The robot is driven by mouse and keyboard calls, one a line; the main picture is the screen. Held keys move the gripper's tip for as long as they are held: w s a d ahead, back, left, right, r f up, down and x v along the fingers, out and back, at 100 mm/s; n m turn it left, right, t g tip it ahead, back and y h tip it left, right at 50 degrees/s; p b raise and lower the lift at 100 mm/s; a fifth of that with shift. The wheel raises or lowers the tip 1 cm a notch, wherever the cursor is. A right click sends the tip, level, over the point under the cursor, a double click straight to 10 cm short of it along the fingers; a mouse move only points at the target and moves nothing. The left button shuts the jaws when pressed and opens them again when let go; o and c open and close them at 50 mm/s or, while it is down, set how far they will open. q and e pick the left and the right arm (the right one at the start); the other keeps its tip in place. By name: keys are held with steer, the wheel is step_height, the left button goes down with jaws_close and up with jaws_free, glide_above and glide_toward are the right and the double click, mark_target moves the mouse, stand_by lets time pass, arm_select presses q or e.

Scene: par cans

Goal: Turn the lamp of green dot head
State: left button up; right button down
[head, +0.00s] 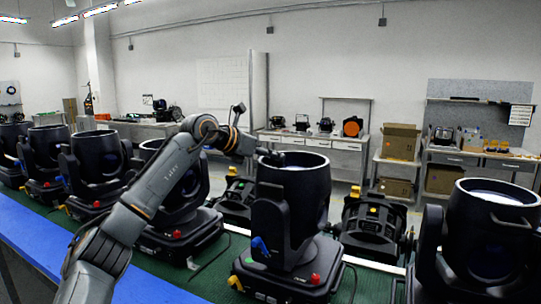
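A black moving-head lamp (290,205) stands upright in the middle of the head view, its round open top facing up. My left arm reaches in from the lower left and bends over to this lamp. My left gripper (271,157) is at the left side of the lamp's top rim. It is small and dark against the black housing, so its finger opening and any contact cannot be told. My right gripper is not in view.
More black moving-head lamps stand in a row to the left (95,165) and at the right (490,235). Lower black fixtures (372,225) sit behind. The row stands on a green surface with a blue edge strip (40,235). Workbenches and cardboard boxes (400,142) are at the back.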

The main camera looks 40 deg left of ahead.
arm_select(q)
steer(key=shift+s+a+r, duration=0.1)
steer(key=shift+s+a, duration=0.05)
steer(key=v, duration=1.1)
steer(key=shift+s, duration=0.3)
steer(key=shift+r, duration=0.15)
